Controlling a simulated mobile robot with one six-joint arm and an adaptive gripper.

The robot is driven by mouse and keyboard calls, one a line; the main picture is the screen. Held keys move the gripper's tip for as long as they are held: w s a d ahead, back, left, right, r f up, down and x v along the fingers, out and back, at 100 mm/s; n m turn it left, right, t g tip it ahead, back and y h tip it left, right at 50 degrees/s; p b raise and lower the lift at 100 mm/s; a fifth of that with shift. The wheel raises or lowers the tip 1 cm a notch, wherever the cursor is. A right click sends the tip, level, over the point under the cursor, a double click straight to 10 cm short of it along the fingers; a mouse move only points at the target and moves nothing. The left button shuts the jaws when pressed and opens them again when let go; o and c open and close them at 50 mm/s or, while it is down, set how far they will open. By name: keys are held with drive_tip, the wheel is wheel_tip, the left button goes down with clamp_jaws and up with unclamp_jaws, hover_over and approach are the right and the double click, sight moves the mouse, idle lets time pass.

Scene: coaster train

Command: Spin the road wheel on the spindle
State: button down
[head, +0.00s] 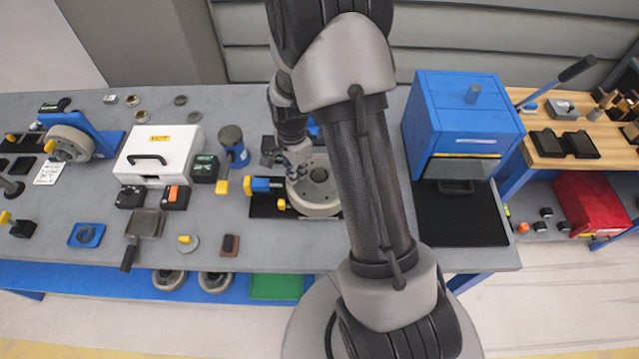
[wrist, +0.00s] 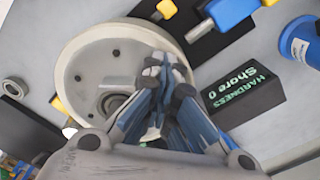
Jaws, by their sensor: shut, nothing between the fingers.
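A pale grey road wheel (head: 318,196) lies flat on a dark mat in the middle of the bench, partly hidden by my arm. It fills the upper left of the wrist view (wrist: 82,75), showing bolt holes and a round hub. My gripper (head: 297,172) is shut and empty over the wheel. In the wrist view its fingertips (wrist: 160,72) overlap the wheel's face near the rim. I cannot tell whether they touch it. Another wheel (head: 68,143) stands upright on a blue stand (head: 102,135) at the bench's left.
A blue and yellow clamp (head: 262,184) sits left of the flat wheel. A dark hardness tester (wrist: 243,98) is close by. A white case (head: 158,153) and a blue cabinet (head: 464,110) flank the area. Bare bench lies in front of the wheel.

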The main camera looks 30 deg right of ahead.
sight(321, 200)
drive_tip(key=shift+s+a, duration=0.35)
drive_tip(key=shift+s, duration=0.1)
drive_tip(key=shift+s+a, duration=0.15)
drive_tip(key=shift+s, duration=0.6)
drive_tip(key=shift+s+a, duration=0.1)
drive_tip(key=shift+s, duration=0.6)
drive_tip(key=shift+s+d+f+b, duration=0.1)
drive_tip(key=shift+s+d+b, duration=0.2)
drive_tip(key=shift+s, duration=0.55)
drive_tip(key=shift+s+d+f+b, duration=0.1)
drive_tip(key=shift+s+d, duration=0.3)
drive_tip(key=shift+s, duration=0.45)
drive_tip(key=shift+s+d+r, duration=0.15)
drive_tip(key=shift+s+d, duration=0.7)
drive_tip(key=shift+s+d+r, duration=0.1)
drive_tip(key=shift+s+d, duration=0.05)
drive_tip(key=shift+d, duration=0.6)
drive_tip(key=shift+s+d, duration=0.15)
drive_tip(key=shift+d, duration=0.6)
drive_tip(key=shift+w+d, duration=0.2)
drive_tip(key=shift+d, duration=0.55)
drive_tip(key=shift+w+d, duration=0.15)
drive_tip(key=shift+d, duration=0.6)
